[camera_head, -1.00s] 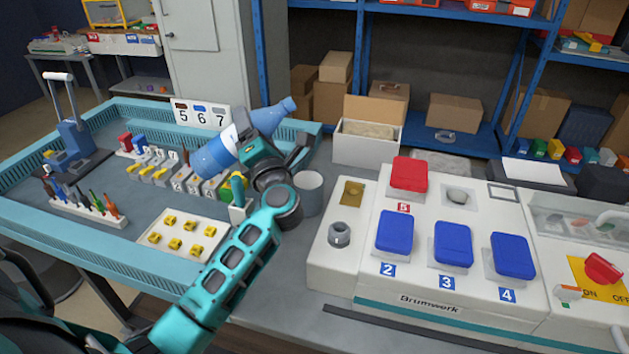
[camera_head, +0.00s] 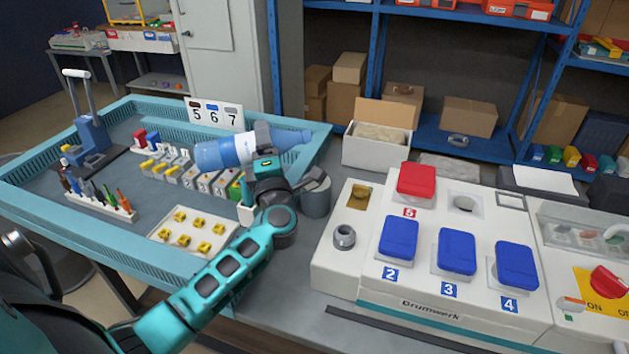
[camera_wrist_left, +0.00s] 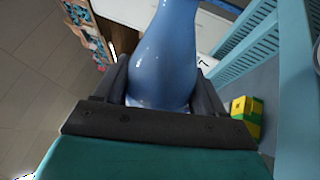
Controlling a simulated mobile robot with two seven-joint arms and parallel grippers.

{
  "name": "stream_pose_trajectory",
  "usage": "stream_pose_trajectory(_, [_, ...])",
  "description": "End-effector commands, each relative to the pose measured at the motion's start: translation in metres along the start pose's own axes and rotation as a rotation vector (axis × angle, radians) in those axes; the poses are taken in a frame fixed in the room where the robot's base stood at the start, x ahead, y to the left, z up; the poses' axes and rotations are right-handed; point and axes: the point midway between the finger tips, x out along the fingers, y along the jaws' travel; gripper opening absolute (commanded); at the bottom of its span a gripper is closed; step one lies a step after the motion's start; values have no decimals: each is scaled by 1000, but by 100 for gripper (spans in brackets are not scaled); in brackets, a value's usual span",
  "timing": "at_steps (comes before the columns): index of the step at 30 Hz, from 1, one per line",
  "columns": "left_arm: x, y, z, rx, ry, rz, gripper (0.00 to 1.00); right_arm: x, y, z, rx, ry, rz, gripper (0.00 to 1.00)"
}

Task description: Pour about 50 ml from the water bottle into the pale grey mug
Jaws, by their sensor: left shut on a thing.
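The blue water bottle (camera_head: 224,153) is held in the air, lying close to level, with its base to the left and its neck to the right. My left gripper (camera_head: 263,140) is shut around its middle. In the left wrist view the bottle (camera_wrist_left: 167,55) fills the gap between the fingers of the gripper (camera_wrist_left: 160,88). The pale grey mug (camera_head: 316,203) stands upright on the grey table, just right of my wrist, which hides part of it. The bottle's neck end is above the mug, apart from its rim. No stream of water is visible. My right gripper is not in view.
The white Brumwerk machine (camera_head: 350,285) with blue and red buttons stands right of the mug. A teal-edged tray (camera_head: 95,254) holds a white block with yellow pieces (camera_head: 190,232), tools and a 5-6-7 sign (camera_head: 214,115). An open white box (camera_head: 374,150) is behind.

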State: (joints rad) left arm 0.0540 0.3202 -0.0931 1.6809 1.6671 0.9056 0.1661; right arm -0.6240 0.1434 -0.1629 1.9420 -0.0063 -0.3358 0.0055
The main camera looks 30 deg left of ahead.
Motion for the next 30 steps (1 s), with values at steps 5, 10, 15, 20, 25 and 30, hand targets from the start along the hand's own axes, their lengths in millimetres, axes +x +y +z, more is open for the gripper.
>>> stream_pose_trajectory(5, [0, -2, 2, 21, -6, 2, 28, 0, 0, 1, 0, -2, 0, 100])
stream_pose_trajectory(10, [0, -4, 3, 39, -11, 2, 28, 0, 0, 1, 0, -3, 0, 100])
stream_pose_trajectory(15, [0, -6, 4, 58, -17, 2, 28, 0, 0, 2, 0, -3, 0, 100])
stream_pose_trajectory(20, [0, -8, 5, 76, -22, 2, 28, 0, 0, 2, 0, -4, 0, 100])
stream_pose_trajectory(25, [-1, -9, 4, 84, -24, 2, 28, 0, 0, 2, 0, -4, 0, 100])
stream_pose_trajectory(30, [-1, -8, 2, 87, -25, 3, 28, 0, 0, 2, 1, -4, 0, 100])
